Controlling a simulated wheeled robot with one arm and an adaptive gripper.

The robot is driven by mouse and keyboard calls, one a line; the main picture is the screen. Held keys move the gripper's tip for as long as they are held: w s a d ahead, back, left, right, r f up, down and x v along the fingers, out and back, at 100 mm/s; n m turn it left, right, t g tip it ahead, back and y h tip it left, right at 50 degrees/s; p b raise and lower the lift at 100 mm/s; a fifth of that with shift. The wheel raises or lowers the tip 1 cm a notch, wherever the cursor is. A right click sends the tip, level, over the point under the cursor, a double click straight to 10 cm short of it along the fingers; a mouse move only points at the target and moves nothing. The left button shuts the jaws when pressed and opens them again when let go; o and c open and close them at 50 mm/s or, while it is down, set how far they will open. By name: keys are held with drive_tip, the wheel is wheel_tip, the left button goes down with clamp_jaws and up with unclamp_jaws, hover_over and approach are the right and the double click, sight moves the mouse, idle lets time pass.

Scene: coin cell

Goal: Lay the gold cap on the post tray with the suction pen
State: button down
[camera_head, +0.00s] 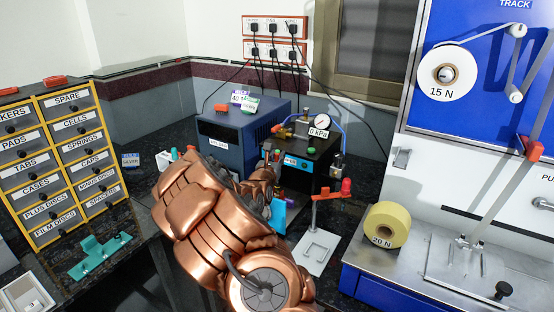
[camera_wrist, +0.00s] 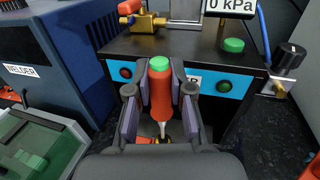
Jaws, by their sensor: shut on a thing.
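My gripper (camera_head: 268,188) is in front of the black vacuum box in the head view. In the wrist view my gripper (camera_wrist: 160,108) is shut on a red-handled tool (camera_wrist: 161,92) with a green top and a thin metal shaft pointing down. It may be the suction pen; I cannot tell for sure. Its lower end is partly hidden by my gripper. I cannot make out the gold cap or the post tray in either view. A CAPS drawer (camera_head: 93,160) in the yellow cabinet is shut.
The black vacuum box (camera_head: 302,152) with its gauge stands right behind my gripper. The blue welder (camera_head: 232,140) is to its left. A red-armed stand (camera_head: 318,250), a yellow 20 N roll (camera_head: 385,225) and a teal holder (camera_head: 100,255) stand around. A green-lined tray (camera_wrist: 40,145) is at lower left.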

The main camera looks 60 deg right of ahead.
drive_tip(key=shift+r+p, duration=0.95)
drive_tip(key=shift+r, duration=1.2)
drive_tip(key=shift+w+a, duration=0.1)
